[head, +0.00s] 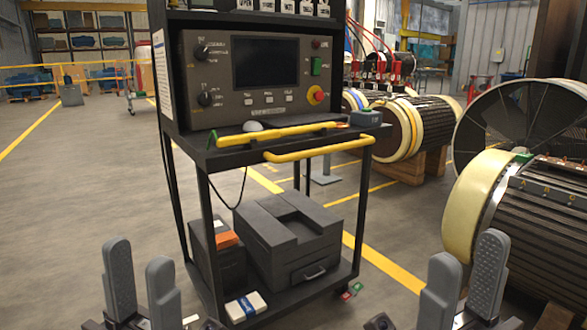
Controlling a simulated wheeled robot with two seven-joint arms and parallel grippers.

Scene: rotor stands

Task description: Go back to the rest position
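My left gripper (140,260) is at the lower left of the head view. Its two grey ribbed fingers point up and stand apart with nothing between them. My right gripper (467,258) is at the lower right, also with its fingers apart and empty. Both grippers are clear of the black test cart (285,155) in front of me. The lower parts of both grippers are cut off by the bottom edge.
The cart carries a control panel (262,62), a yellow handle (320,148) and a dark box (300,235) on its lower shelf. A wound rotor (530,210) stands close on the right, another (410,125) farther back. Floor on the left (80,190) is free.

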